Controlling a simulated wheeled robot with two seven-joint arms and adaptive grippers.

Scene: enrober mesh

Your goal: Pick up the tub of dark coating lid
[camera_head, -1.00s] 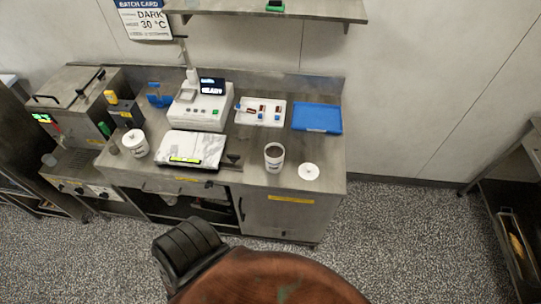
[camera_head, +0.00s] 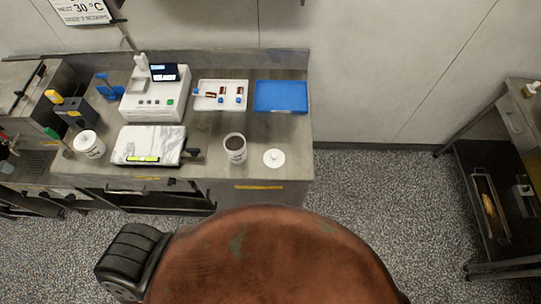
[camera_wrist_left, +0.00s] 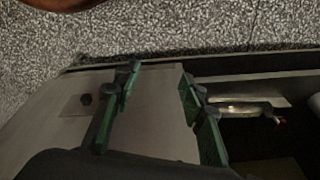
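The white round lid (camera_head: 274,158) with a small knob lies flat on the steel bench, near its front right corner. Just left of it stands the open white tub (camera_head: 234,148) with dark coating inside. A second white tub (camera_head: 89,144), with its lid on, stands at the left of the bench. My left gripper (camera_wrist_left: 158,100) shows in the left wrist view with its green fingers apart and nothing between them. It is not in the head view, and neither the lid nor the tub is in the left wrist view. My right gripper is in neither view.
On the bench (camera_head: 210,172) are a marble-topped scale (camera_head: 149,146), a white machine (camera_head: 157,98), a white tray of small parts (camera_head: 220,95) and a blue tray (camera_head: 281,96). A rack (camera_head: 519,110) stands at the far right, with open floor (camera_head: 385,190) between.

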